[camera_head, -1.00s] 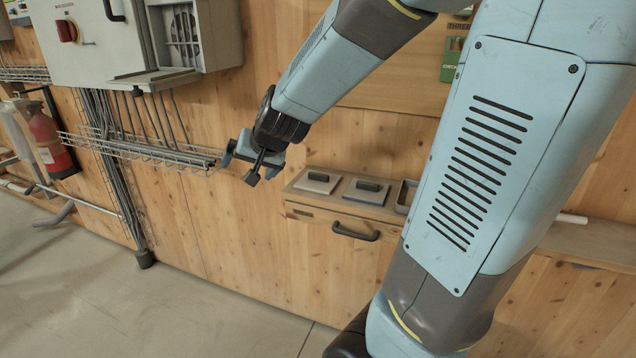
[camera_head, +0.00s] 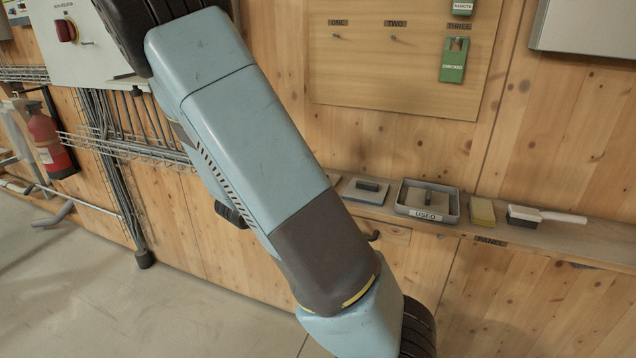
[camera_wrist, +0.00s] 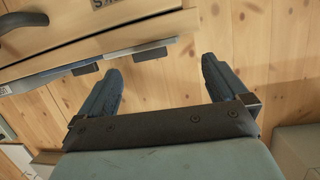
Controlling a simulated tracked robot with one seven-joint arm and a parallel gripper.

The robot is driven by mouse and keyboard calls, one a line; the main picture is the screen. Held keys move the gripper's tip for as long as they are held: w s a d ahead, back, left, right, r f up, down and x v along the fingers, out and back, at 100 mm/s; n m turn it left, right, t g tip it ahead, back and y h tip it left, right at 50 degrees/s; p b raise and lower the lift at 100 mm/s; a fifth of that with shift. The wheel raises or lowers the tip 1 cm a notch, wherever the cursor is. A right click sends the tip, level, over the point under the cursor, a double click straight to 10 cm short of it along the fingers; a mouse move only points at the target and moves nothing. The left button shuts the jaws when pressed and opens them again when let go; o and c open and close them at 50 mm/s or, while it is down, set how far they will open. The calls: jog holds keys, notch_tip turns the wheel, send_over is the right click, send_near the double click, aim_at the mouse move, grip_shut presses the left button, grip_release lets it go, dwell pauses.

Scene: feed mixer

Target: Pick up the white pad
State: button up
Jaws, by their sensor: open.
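Two flat pads with dark handles are on the wall ledge. In the head view, one pale pad (camera_head: 361,194) shows left of the tray, and only a sliver of another shows beside my arm. I cannot tell which is the white pad. In the wrist view, thin pale pad edges (camera_wrist: 120,57) and two dark handles (camera_wrist: 150,54) appear along the ledge, which looks upside down. My gripper (camera_wrist: 162,68) is open, its two fingers apart with nothing between them. One dark handle lies near and between the fingertips in the picture. My arm hides the gripper in the head view.
A grey tray (camera_head: 452,214) labelled USED holds another handled pad. A yellow sponge (camera_head: 482,210) and a white-handled brush (camera_head: 548,216) lie to its right. A wire rack (camera_head: 120,146) and red extinguisher (camera_head: 48,142) are at left. A drawer handle (camera_wrist: 22,19) shows in the wrist view.

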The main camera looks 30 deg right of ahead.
jog(key=w+d, duration=0.1)
jog(key=d, duration=0.3)
jog(key=w+d+h, duration=0.1)
jog(key=w+d, duration=0.1)
jog(key=d, duration=0.2)
jog(key=w+d+f+h, duration=0.1)
jog(key=w+d, duration=0.1)
jog(key=d, duration=0.3)
jog(key=shift+g, duration=0.3)
jog(key=shift+c, duration=0.4)
jog(key=c, duration=0.9)
